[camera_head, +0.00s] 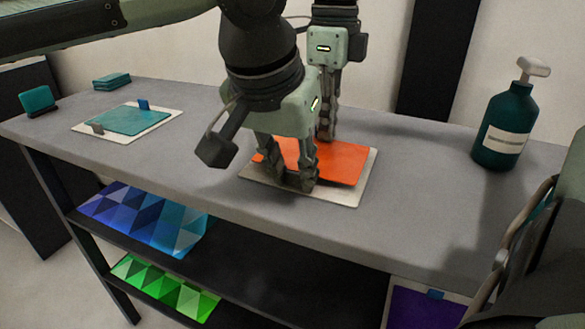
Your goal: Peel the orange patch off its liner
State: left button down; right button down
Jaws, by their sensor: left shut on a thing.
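The orange patch (340,162) lies over a pale liner (345,199) on the grey workbench. Its front edge appears slightly raised, with a dark shadow between it and the liner. My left gripper (299,184) points down at the patch's front edge and is shut on that edge. Its fingers and wrist hide the patch's left part. My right gripper (326,137) points down at the patch's back edge, behind the left one. Its fingers look close together, and I cannot tell whether they touch the patch or liner.
A teal pump bottle (501,130) stands at the right. A teal patch (129,121) on a pale sheet lies at the left, near a teal folded cloth (111,81) and a small teal block (38,100). Blue and green patterned sheets lie on shelves below. The bench between patch and bottle is clear.

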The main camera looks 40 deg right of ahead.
jog(key=shift+r, duration=0.1)
jog(key=shift+r, duration=3.45)
pick_arm(q)
jog(key=c, duration=1.2)
grip_release()
jog(key=v, duration=1.2)
